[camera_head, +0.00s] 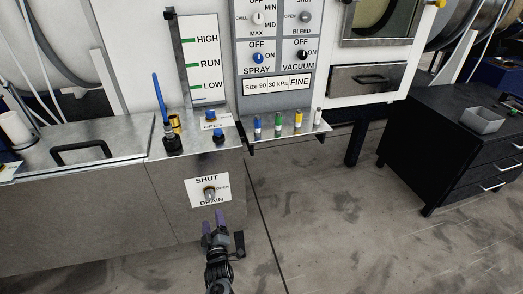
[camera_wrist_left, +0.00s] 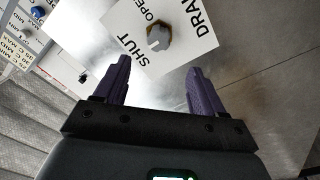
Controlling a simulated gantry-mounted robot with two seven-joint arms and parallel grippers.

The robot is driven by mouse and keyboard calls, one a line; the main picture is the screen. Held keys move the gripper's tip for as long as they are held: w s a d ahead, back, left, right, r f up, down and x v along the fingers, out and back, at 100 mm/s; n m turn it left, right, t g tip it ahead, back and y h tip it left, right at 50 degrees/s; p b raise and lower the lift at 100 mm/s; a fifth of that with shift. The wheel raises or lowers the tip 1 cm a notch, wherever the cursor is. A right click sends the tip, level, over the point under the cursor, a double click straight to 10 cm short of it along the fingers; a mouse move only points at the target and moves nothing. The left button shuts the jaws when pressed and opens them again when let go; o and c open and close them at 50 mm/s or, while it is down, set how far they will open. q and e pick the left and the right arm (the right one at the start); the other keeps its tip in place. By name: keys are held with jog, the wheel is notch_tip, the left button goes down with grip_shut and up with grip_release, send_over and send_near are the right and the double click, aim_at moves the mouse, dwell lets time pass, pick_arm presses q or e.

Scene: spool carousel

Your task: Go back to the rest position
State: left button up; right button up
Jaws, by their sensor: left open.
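My left gripper (camera_head: 213,222) is open and empty, with purple fingers. It is in front of the metal cabinet, just below the drain knob (camera_head: 209,193) on its white SHUT/OPEN/DRAIN label (camera_head: 222,182). In the left wrist view the two purple fingers (camera_wrist_left: 157,85) stand well apart. The drain knob (camera_wrist_left: 158,36) shows beyond them, apart from the fingertips, and nothing is between the fingers. My right gripper does not show in either view.
A metal shelf (camera_head: 290,133) holds several small coloured bottles. A grey panel (camera_head: 274,50) with knobs is above it. A black drawer cabinet (camera_head: 455,150) with a grey tray (camera_head: 483,120) stands at right. A blue-handled lever (camera_head: 160,98) rises from the metal top. The floor (camera_head: 330,220) is clear.

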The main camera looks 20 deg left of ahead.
pick_arm(q)
jog(key=s+a+f+m+p, duration=0.1)
jog(key=s+f+p, duration=0.2)
jog(key=s, duration=0.3)
jog(key=s+r+m+h+p, duration=0.3)
jog(key=s+r+m+p, duration=0.1)
jog(key=s+r+p, duration=0.3)
jog(key=s+d+r+m+g+h+p, duration=0.55)
jog(key=s+d+r+m+h, duration=0.3)
jog(key=s+d, duration=0.4)
jog(key=s+d+r+m+g+b, duration=0.1)
jog(key=s+d+r+m+g, duration=0.2)
jog(key=s+m+g, duration=0.45)
notch_tip(320, 180, up, 38)
jog(key=n+t+p, duration=0.1)
jog(key=n+p, duration=0.1)
jog(key=p, duration=3.5)
jog(key=shift+s+n+t+p, duration=0.3)
jog(key=shift+s+t+p, duration=0.1)
jog(key=shift+r+y, duration=0.1)
jog(key=shift+y, duration=0.15)
